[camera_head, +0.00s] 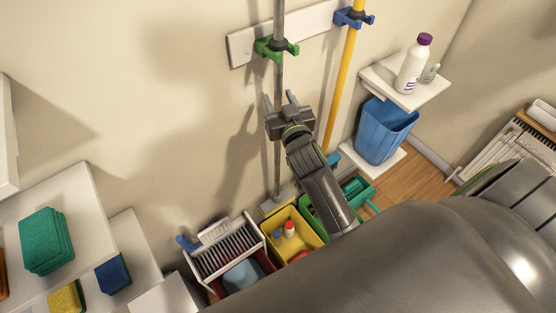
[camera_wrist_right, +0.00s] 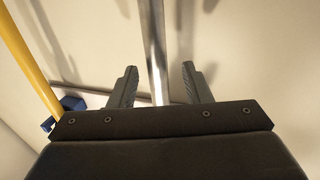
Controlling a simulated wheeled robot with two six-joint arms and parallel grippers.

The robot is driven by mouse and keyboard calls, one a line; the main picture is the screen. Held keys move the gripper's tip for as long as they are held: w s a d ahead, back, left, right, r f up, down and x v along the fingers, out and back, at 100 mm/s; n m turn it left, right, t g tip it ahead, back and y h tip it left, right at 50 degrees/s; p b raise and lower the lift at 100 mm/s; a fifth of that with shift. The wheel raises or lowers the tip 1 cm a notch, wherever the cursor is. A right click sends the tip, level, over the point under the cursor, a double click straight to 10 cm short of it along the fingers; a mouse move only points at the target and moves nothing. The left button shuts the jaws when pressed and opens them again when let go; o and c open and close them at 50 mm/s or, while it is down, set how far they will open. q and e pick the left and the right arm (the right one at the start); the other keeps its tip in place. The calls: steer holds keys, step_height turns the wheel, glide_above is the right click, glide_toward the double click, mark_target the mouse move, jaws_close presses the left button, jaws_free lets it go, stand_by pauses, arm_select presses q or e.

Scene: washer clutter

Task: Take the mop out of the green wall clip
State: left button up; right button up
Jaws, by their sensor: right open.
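The mop has a grey metal pole (camera_head: 278,78) that stands nearly upright against the wall. The green wall clip (camera_head: 276,48) on a white rail is around the pole. My right gripper (camera_head: 280,99) is open below the clip, fingers pointing up in the head view. In the right wrist view the pole (camera_wrist_right: 154,45) runs between the two open fingers (camera_wrist_right: 158,80), with a gap on each side. The gripper hides part of the pole in the head view. The pole's lower end is down among the bins. My left gripper is not in view.
A yellow pole (camera_head: 345,75) hangs in a blue clip (camera_head: 354,17) to the right. A bottle (camera_head: 413,65) stands on a white shelf (camera_head: 420,96), above a blue bucket (camera_head: 385,132). Sponges (camera_head: 45,240) lie at left.

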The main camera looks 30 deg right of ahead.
mark_target(276, 90)
steer(key=w, duration=0.2)
steer(key=w+d+b, duration=0.1)
steer(key=w, duration=0.1)
jaws_close()
stand_by(0.4)
